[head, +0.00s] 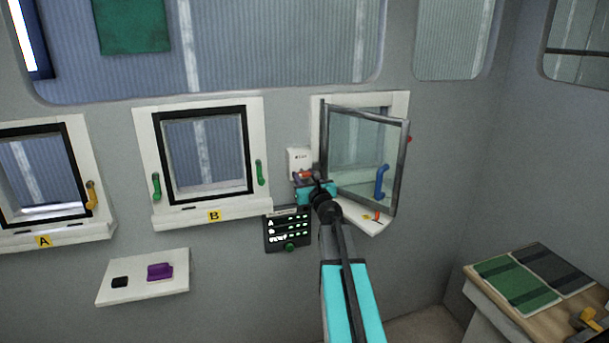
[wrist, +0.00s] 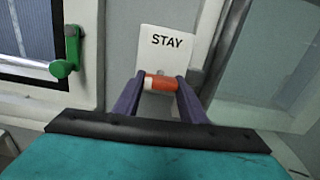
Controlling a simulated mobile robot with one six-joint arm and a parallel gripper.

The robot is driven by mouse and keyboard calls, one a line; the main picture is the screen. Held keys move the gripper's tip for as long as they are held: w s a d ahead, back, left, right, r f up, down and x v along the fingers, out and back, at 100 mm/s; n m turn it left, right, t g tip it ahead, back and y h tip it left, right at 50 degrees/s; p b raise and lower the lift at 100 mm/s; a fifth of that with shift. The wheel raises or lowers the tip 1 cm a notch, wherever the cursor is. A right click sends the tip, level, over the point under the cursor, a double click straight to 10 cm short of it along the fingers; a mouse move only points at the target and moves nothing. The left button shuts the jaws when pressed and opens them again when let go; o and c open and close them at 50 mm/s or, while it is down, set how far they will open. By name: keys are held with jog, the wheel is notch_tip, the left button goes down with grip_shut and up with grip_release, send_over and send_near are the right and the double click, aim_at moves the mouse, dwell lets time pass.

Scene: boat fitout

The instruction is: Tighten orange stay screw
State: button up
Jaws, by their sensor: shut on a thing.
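The orange stay screw (wrist: 160,83) shows in the wrist view as an orange cylinder with a pale left end, in front of the lower part of a white plate (wrist: 166,50) marked STAY. My gripper (wrist: 158,86) has its two purple fingers on either side of the screw, shut on it. In the head view the orange screw (head: 305,175) shows just below the white plate (head: 299,158), at the tip of my arm, left of the open window (head: 368,155). The screw's far side and threads are hidden.
The right window's glazed sash stands swung out close to my arm, with a blue handle (head: 381,181). Window B (head: 205,155), with green handles (wrist: 66,62), is to the left. A black panel (head: 287,230) hangs below my gripper. A shelf (head: 140,290) holds purple and black items.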

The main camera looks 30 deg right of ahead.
dwell(0.4)
jog(key=o, duration=1.1)
jog(key=shift+c, duration=0.2)
jog(key=shift+s, duration=0.1)
